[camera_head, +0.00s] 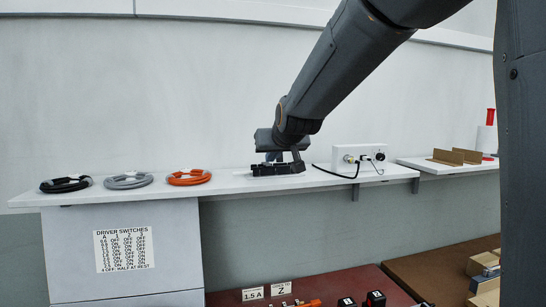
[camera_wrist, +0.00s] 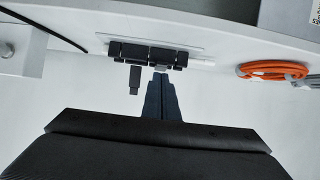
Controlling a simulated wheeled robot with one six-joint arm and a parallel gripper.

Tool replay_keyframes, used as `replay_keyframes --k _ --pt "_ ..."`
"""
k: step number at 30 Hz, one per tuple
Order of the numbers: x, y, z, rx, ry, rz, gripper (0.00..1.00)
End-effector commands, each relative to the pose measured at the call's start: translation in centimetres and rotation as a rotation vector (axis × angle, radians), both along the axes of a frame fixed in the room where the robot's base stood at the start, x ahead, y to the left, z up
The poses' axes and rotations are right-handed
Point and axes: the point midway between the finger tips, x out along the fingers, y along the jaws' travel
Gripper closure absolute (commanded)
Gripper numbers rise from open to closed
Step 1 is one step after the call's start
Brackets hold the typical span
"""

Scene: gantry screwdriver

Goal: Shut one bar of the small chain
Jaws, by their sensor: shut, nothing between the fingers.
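The small chain (camera_head: 278,170) is a short black row of links on the white shelf, below my gripper. In the wrist view the chain (camera_wrist: 148,52) lies on a pale plate. One dark bar (camera_wrist: 134,80) sticks out from the chain towards the camera, apart from the links and beside my fingers. My gripper (camera_wrist: 161,75) is shut and empty, with its fingertips close to the chain's near edge by a small grey piece. I cannot tell whether they touch it. In the head view my gripper (camera_head: 277,156) is just above the chain, its fingers partly hidden.
Black (camera_head: 66,184), grey (camera_head: 128,180) and orange (camera_head: 189,177) cable coils lie left of the chain on the shelf (camera_head: 230,183). A white box (camera_head: 359,156) with connectors and a black cable stands to the right. Cardboard pieces (camera_head: 457,156) lie further right.

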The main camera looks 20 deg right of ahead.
Motion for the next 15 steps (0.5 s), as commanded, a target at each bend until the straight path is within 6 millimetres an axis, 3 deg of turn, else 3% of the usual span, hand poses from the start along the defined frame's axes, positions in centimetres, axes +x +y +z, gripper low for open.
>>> replay_keyframes --k 10,15 --pt "-0.1 -0.1 3.6 0.0 0.006 -0.001 1.0" --pt "-3.1 -0.1 3.9 -0.002 0.003 -0.001 1.0"
